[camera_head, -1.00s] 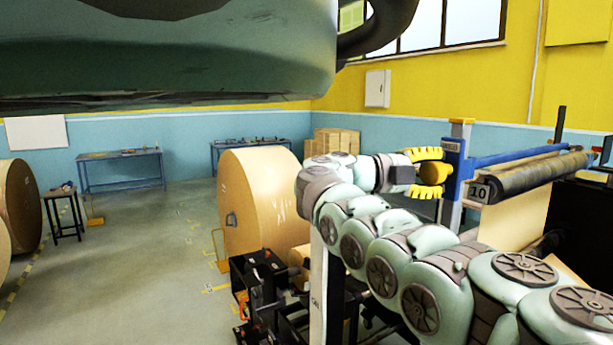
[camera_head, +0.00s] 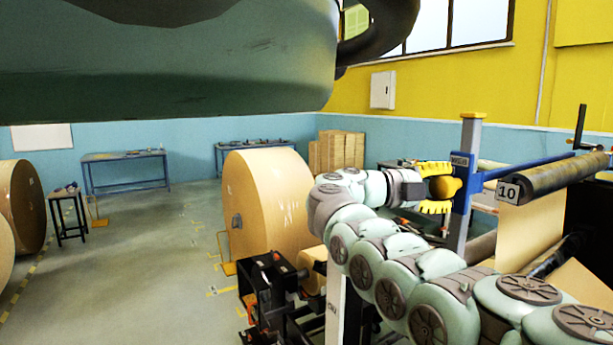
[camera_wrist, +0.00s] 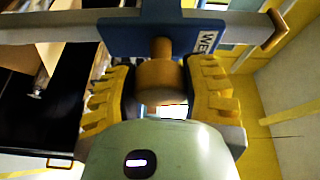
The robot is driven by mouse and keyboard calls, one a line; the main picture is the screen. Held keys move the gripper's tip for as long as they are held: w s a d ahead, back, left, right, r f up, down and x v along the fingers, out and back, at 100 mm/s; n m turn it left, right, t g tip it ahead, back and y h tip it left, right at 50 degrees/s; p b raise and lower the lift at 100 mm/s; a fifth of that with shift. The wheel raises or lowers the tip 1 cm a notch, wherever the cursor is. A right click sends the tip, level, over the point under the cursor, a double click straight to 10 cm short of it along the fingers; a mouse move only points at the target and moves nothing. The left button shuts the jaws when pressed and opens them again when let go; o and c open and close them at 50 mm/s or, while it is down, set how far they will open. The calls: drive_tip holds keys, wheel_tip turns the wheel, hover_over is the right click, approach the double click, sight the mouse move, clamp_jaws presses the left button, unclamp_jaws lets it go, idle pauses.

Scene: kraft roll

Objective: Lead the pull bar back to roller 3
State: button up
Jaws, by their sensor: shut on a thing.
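My gripper (camera_head: 440,188) has yellow ribbed fingers shut on a round ochre knob (camera_head: 447,187). The knob sticks out of a blue carriage (camera_head: 463,172) on an upright grey post (camera_head: 470,132). A blue bar (camera_head: 515,169), seemingly the pull bar, runs right from the carriage and passes partly behind a dark roller tagged 10 (camera_head: 560,178). No tag reading 3 shows.
Brown paper (camera_head: 528,232) hangs below roller 10. A large kraft roll (camera_head: 268,200) stands left of my arm, with dark machine frames (camera_head: 268,285) in front. Open floor (camera_head: 150,255) lies left, with a stool (camera_head: 66,215) and workbenches (camera_head: 125,170) farther back.

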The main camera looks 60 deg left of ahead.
wheel_tip(320, 180, down, 15)
drive_tip(key=b, duration=1.2)
drive_tip(key=shift+f, duration=0.2)
drive_tip(key=shift+d, duration=0.1)
wheel_tip(320, 180, down, 18)
drive_tip(key=d+b, duration=0.1)
drive_tip(key=b, duration=1.3)
drive_tip(key=shift+d, duration=0.15)
drive_tip(key=shift+s+d+f+p, duration=0.1)
drive_tip(key=shift+d+f+p, duration=0.4)
drive_tip(key=shift+d+p, duration=0.25)
drive_tip(key=shift+s+d+f+p, duration=0.1)
drive_tip(key=shift+d+f+p, duration=0.35)
drive_tip(key=shift+d+p, duration=0.3)
drive_tip(key=shift+s+d+f+p, duration=0.1)
drive_tip(key=shift+d+f+p, duration=0.5)
drive_tip(key=shift+d, duration=0.25)
